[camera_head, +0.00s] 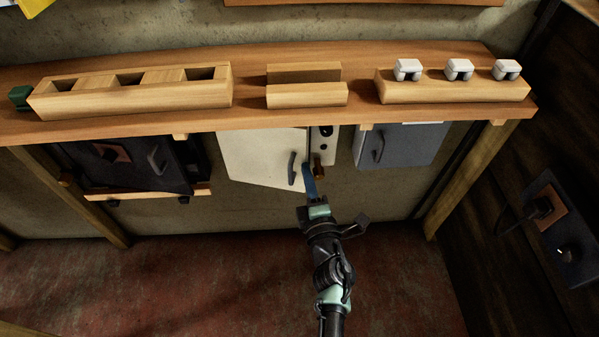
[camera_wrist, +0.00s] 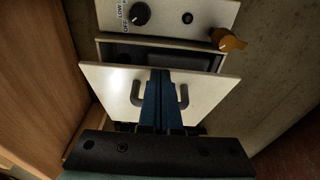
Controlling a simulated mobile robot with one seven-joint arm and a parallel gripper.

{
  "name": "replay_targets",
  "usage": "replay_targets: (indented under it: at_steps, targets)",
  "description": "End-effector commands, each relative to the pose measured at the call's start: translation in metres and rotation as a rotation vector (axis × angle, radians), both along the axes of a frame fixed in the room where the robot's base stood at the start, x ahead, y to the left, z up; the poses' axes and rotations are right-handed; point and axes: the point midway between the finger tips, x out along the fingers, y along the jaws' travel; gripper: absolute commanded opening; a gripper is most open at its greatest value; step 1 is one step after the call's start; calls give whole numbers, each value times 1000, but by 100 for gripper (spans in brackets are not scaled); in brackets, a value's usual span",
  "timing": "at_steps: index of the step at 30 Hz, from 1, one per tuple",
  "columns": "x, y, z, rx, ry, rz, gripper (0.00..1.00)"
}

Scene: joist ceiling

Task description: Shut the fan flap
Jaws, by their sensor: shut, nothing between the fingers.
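The fan flap, a white door (camera_head: 262,155) with a dark grey handle (camera_head: 292,168), hangs under the bench shelf. In the wrist view the white flap (camera_wrist: 105,85) stands partly open, with a dark gap (camera_wrist: 125,52) between it and the control panel. My gripper (camera_head: 308,168) has its blue fingers shut together and empty, in front of the flap's handle side. In the wrist view my gripper (camera_wrist: 161,73) covers the middle of the handle (camera_wrist: 184,95). I cannot tell whether the fingers touch the flap.
The control panel (camera_head: 324,145) beside the flap has a black dial (camera_wrist: 140,14) and an orange-brown knob (camera_wrist: 230,42). A grey cabinet (camera_head: 408,145) hangs to the right, a dark box (camera_head: 130,165) to the left. The wooden shelf (camera_head: 250,118) overhangs them; the floor below is clear.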

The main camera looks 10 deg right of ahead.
Motion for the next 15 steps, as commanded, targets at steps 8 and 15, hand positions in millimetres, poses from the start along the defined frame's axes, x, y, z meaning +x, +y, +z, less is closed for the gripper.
replay_targets:
  at_steps: [8,15]
  targets:
    - [22,-12,0,8,-5,118,0]
    - [32,-16,-1,9,-2,179,0]
